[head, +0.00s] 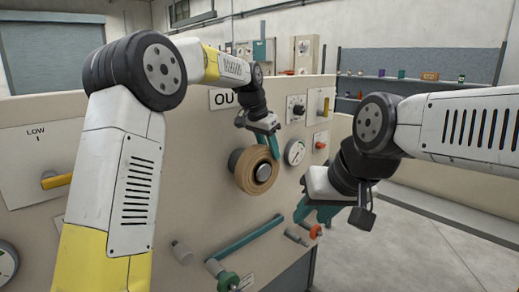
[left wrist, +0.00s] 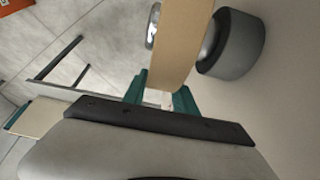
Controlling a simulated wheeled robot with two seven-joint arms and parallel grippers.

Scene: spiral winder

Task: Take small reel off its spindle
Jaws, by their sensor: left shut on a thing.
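The small reel (head: 246,174), a tan ring, sits around the spindle (head: 263,172) on the front of the beige machine panel. My left gripper (head: 272,147) comes down from above and is shut on the reel's upper rim. In the left wrist view, the reel (left wrist: 178,45) passes between the teal fingers (left wrist: 160,95). A dark grey cylinder (left wrist: 236,48) stands on the panel side of the reel, with a small gap showing between them. My right gripper (head: 314,211) hangs right of the reel, apart from it; its teal fingers look spread and empty.
A round gauge (head: 295,152) and an orange-red knob (head: 315,231) are to the right. The floor (head: 420,245) at the right is clear.

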